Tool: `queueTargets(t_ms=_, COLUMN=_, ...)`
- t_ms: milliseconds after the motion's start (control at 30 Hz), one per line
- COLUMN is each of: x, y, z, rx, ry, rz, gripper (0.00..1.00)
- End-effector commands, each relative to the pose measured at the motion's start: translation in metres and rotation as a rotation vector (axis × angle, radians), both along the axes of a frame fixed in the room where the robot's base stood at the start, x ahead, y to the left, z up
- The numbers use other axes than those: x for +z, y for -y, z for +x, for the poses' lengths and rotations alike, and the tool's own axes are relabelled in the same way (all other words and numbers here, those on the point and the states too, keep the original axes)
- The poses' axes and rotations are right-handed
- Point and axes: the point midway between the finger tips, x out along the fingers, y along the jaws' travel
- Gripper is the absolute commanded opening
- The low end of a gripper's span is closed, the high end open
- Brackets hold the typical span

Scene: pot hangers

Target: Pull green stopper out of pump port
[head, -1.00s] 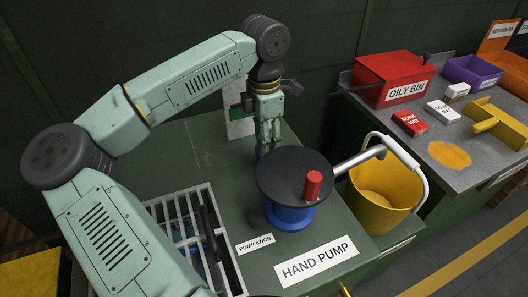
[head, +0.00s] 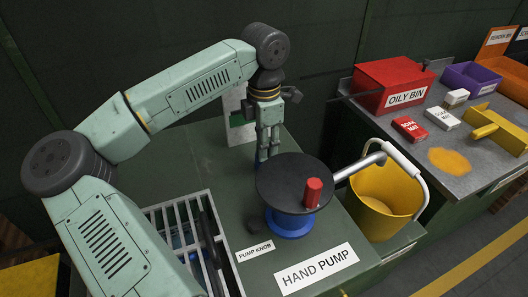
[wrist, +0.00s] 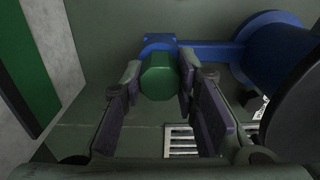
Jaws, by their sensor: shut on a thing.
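The green stopper (wrist: 160,77) is a faceted plug in the wrist view, end-on to the camera. It sits at the blue pump port (wrist: 160,43), whose blue pipe runs right to the pump body (wrist: 275,55). My gripper (wrist: 160,80) has one finger on each side of the stopper and is shut on it at the fingertips. In the head view my gripper (head: 268,150) points down behind the pump's black disc. The stopper is hidden there. How deep the stopper sits in the port cannot be told.
The black disc (head: 280,178) with a red knob (head: 313,192) stands in front of my gripper. A metal spout (head: 360,165) leads to a yellow bucket (head: 385,195) at right. A white grate (head: 160,217) lies at left. A green-and-white panel (head: 238,125) stands close behind.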

Motion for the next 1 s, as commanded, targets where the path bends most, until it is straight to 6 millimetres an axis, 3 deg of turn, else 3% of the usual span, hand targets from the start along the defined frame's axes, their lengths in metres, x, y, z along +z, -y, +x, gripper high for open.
queueTargets(t_ms=1000, x=0.01, y=0.0, z=0.0, rx=0.0, ry=0.0, rz=0.0, gripper=0.0)
